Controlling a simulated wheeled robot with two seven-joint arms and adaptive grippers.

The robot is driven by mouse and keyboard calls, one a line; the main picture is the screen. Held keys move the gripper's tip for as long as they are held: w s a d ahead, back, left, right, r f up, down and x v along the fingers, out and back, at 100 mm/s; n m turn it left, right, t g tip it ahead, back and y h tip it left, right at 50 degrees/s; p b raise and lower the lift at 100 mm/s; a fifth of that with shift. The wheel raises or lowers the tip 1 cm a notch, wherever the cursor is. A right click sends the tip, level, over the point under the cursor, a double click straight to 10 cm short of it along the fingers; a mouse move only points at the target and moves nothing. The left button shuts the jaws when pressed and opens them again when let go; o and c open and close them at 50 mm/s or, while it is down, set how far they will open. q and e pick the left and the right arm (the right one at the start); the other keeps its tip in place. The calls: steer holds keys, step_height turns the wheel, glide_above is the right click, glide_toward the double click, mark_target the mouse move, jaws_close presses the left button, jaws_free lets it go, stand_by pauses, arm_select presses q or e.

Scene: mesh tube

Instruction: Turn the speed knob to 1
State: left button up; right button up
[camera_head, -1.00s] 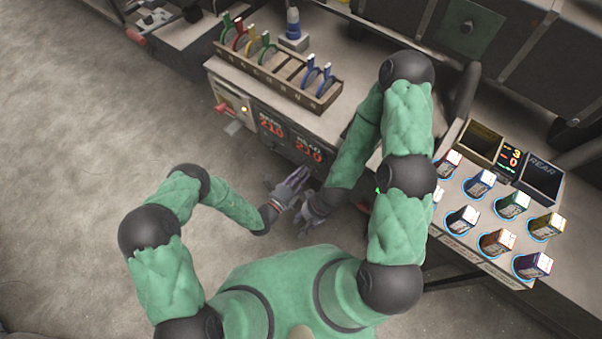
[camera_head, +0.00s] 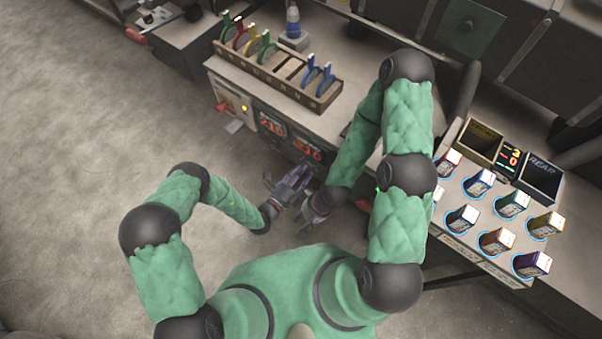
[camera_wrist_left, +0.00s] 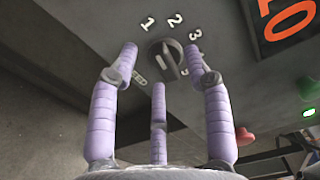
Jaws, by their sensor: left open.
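The speed knob (camera_wrist_left: 167,60) is a dark round dial with a raised grip bar on a grey panel, in the left wrist view. The numerals 1, 2 and 3 run around its upper side, and another mark at its right is partly hidden by a finger. Which number the bar points at is hard to tell. My left gripper (camera_wrist_left: 159,54) is open, its purple fingers spread on both sides of the knob and a third below it; contact is not clear. In the head view my left gripper (camera_head: 290,182) is at the bench front. My right gripper (camera_head: 313,208) is just below it.
Red-lit displays (camera_head: 271,124) sit on the bench front above my left gripper. A wooden rack (camera_head: 280,82) with coloured tools stands on the bench. Several coloured boxes stand in a holder board (camera_head: 470,250) at right. The floor at left is clear.

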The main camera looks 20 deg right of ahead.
arm_select(q)
steer(key=v, duration=1.2)
steer(key=shift+f, duration=0.1)
stand_by(0.5)
